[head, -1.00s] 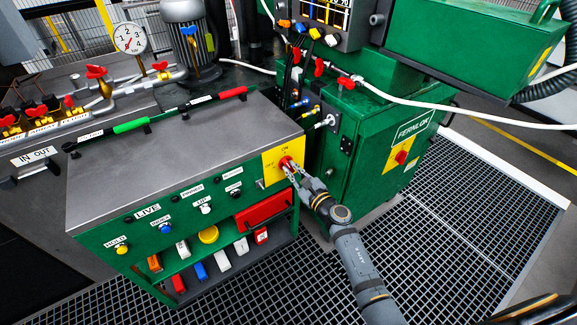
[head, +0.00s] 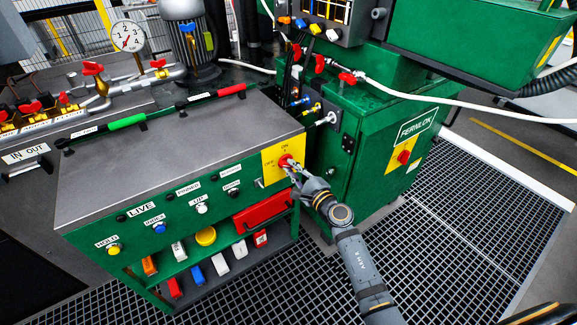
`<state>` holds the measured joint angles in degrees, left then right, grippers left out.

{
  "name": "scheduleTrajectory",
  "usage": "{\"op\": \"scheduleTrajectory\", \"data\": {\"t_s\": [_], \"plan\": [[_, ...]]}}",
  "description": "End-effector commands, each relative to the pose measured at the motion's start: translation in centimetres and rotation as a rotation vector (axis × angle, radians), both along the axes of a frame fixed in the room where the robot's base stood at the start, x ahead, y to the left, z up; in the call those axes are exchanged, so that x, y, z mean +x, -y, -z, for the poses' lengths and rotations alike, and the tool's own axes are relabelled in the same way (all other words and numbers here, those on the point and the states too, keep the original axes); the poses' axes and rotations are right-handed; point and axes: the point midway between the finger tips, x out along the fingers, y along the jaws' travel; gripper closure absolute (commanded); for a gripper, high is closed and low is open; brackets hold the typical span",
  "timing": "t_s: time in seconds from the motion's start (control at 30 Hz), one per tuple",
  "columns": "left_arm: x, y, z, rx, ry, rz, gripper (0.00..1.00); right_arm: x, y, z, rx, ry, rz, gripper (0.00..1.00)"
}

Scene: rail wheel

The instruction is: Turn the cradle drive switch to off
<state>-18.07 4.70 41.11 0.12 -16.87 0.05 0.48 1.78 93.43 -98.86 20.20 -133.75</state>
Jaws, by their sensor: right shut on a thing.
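The cradle drive switch is a red rotary knob (head: 285,160) on a yellow plate (head: 270,173) at the right end of the green console's front. The plate carries small lettering that reads like ON above and OFF at the left. My right gripper (head: 291,165) is at the knob, its fingers shut on it. The fingers and wrist cover part of the knob, so its exact angle is hard to tell. My left gripper is not in view.
The green console (head: 180,150) has several labelled buttons and a red drawer-like panel (head: 262,208). A FERNLOK cabinet (head: 385,150) stands close on the right with another red switch (head: 404,157). Grating floor (head: 460,230) is clear in front.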

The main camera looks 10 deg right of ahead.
Motion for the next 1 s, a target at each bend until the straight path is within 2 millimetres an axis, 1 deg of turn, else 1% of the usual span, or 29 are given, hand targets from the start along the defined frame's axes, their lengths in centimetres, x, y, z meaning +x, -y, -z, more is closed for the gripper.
{"op": "scheduleTrajectory", "data": {"t_s": [0.03, 0.1, 0.3, 0.67, 1.0], "plan": [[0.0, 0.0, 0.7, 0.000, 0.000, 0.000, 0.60, 0.0, 0.0, 0.4, -0.039, 0.013, -0.001, 1.00], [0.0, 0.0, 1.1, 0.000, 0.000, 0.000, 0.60, 0.0, 0.0, 0.4, -0.096, 0.035, -0.001, 1.00], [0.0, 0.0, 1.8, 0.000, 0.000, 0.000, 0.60, 0.0, 0.0, 0.2, -0.214, 0.077, -0.001, 1.00], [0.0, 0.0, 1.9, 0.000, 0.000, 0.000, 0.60, 0.0, 0.0, 0.2, -0.237, 0.084, -0.001, 1.00], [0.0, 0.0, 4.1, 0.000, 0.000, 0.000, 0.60, 0.0, 0.0, 0.4, -0.469, 0.170, -0.001, 1.00]]}}
